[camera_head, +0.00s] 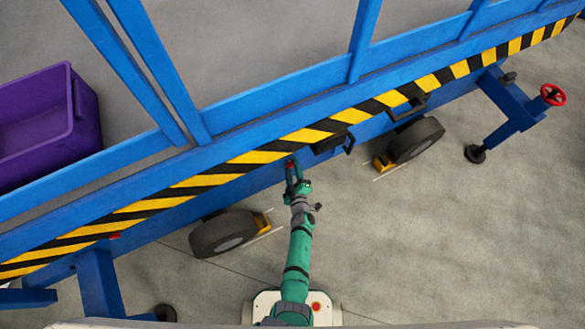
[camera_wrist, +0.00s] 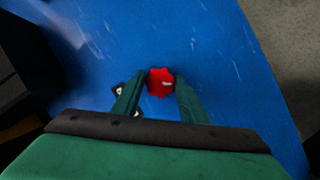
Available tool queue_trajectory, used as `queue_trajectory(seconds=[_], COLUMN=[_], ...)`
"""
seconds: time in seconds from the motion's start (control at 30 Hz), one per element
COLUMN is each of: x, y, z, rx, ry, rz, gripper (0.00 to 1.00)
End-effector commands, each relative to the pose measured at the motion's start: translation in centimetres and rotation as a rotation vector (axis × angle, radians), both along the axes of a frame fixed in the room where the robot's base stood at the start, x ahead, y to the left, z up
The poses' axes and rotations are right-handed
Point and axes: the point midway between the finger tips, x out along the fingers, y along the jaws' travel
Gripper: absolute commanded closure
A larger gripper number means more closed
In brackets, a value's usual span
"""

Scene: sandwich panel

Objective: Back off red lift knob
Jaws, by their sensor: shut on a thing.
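The red lift knob (camera_wrist: 160,82) is a small scalloped knob with a pale mark, on the blue panel (camera_wrist: 210,45) in the wrist view. My gripper (camera_wrist: 160,88) is shut on it, with one green finger on each side of the knob. In the head view my gripper (camera_head: 292,172) reaches the blue side beam (camera_head: 262,180) just below the yellow and black striped edge. A small dark fitting with pale spots (camera_wrist: 120,90) sits behind the left finger in the wrist view.
Two wheels (camera_head: 222,236) (camera_head: 415,140) with yellow chocks stand under the beam, on either side of my arm. A black bracket (camera_head: 333,143) juts out right of my gripper. An outrigger with a red handwheel (camera_head: 553,95) is at the right. A purple bin (camera_head: 88,122) stands behind the rail.

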Motion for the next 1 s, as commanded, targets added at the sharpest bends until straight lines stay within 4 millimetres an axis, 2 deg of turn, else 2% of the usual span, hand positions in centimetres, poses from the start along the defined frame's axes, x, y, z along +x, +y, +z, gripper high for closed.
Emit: queue_trajectory(seconds=[0.5, 1.0], x=[-0.23, -0.18], y=[-0.09, -0.08], z=[-0.40, -0.42], rx=[-0.270, -0.397], ry=[-0.132, -0.197], rz=[-0.003, -0.001], gripper=[0.83, 0.83])
